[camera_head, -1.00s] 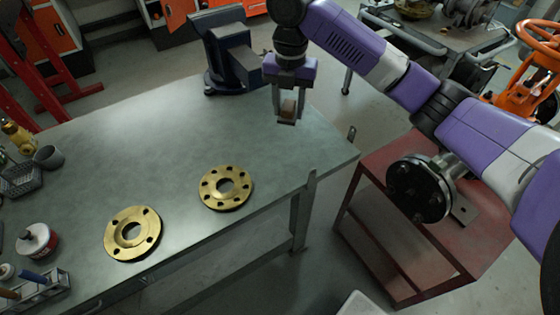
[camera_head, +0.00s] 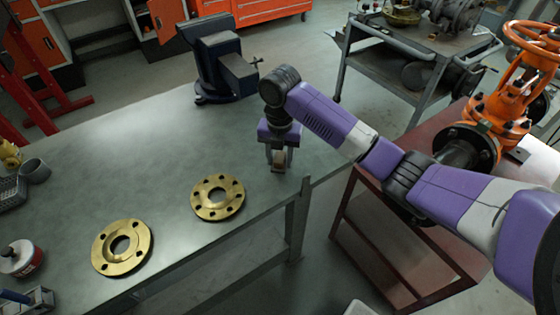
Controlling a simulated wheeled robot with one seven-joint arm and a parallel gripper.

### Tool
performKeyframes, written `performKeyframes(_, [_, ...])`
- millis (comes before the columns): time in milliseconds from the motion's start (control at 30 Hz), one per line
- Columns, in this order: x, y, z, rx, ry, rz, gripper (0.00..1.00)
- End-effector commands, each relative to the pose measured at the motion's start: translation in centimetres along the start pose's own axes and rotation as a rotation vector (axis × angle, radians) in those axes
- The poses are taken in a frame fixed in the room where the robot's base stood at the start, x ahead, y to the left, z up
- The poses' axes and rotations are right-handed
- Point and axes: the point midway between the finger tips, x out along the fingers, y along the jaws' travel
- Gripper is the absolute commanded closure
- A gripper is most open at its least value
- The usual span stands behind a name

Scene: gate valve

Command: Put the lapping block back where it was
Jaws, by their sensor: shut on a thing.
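The lapping block (camera_head: 278,158) is a small brownish block between the fingers of my gripper (camera_head: 278,166). My gripper points down and is shut on it. It is over the right end of the grey-green workbench (camera_head: 150,175), to the right of the brass flanges. The block is low, near the bench top; I cannot tell whether it touches. Part of the block is hidden by the fingers.
Two brass flanges (camera_head: 218,197) (camera_head: 122,247) lie on the bench. A dark blue vise (camera_head: 222,70) stands at its back edge. A red stand (camera_head: 400,240) with an orange valve (camera_head: 510,90) is at right. The bench middle is clear.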

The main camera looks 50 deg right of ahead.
Motion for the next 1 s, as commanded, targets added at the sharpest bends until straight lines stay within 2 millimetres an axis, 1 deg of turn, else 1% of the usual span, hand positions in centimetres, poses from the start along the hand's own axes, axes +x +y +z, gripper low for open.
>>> performKeyframes(33, [0.7,-0.1,0.0,0.002,0.002,-0.001,1.0])
performKeyframes(100, [1.3,0.0,0.0,0.002,0.0,0.001,1.0])
performKeyframes(367, [1.5,0.0,0.1,0.001,-0.001,0.001,1.0])
performKeyframes(500, [1.9,0.0,0.0,0.001,-0.001,0.001,1.0])
performKeyframes(533, [1.8,0.0,0.0,0.001,0.0,0.0,0.53])
performKeyframes(600, [1.8,0.0,0.0,0.001,0.0,0.0,0.4])
performKeyframes(633, [1.8,0.0,0.0,0.001,0.0,0.0,0.38])
performKeyframes(900, [1.8,0.0,0.0,0.001,0.0,0.0,0.38])
performKeyframes(1000, [1.3,0.0,0.1,0.001,-0.001,0.001,0.38])
